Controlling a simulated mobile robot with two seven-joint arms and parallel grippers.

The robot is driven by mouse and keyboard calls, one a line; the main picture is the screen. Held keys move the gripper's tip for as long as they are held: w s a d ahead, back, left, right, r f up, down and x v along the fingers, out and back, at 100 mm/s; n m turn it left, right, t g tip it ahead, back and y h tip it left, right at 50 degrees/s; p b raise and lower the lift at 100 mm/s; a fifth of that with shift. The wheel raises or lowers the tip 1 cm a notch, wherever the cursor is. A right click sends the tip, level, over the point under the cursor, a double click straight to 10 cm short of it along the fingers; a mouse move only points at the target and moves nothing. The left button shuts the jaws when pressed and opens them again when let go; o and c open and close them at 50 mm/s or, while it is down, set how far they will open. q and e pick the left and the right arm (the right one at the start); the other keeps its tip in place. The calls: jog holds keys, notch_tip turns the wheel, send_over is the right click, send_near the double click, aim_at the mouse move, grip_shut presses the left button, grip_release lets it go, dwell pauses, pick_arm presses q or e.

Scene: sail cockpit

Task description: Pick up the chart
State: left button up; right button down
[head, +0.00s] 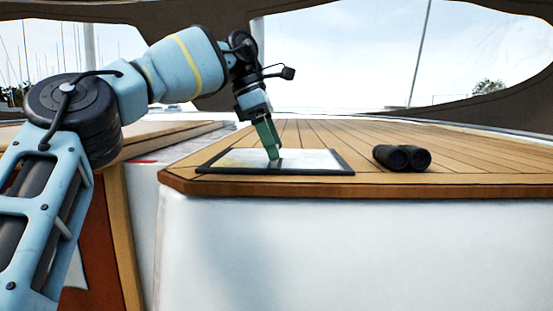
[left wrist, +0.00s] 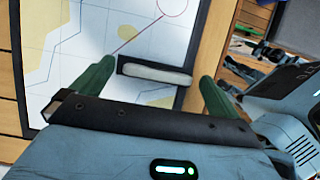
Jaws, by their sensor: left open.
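The chart (head: 312,161) lies flat on the wooden table top near its front edge, a pale sheet with a dark border. In the left wrist view the chart (left wrist: 115,25) shows yellow patches, grey lines and a red line with a circle. A short dark bar with a pale face (left wrist: 155,72) stands out on it near one edge. My left gripper (head: 272,156) points down at the chart with green fingers. It is open, with one finger on each side of the bar. Whether the fingertips touch the chart cannot be told. My right gripper is not in view.
The planked surface behind and farther right is clear. A white box-like base (head: 350,250) is below the table edge.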

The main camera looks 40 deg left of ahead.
pick_arm(q)
jog(key=shift+w+d+f, duration=0.15)
jog(key=shift+d+f, duration=0.1)
jog(key=shift+f, duration=0.45)
jog(key=c, duration=1.1)
jog(key=shift+o, duration=0.2)
jog(key=shift+w+r, duration=0.1)
jog(key=shift+r, duration=0.1)
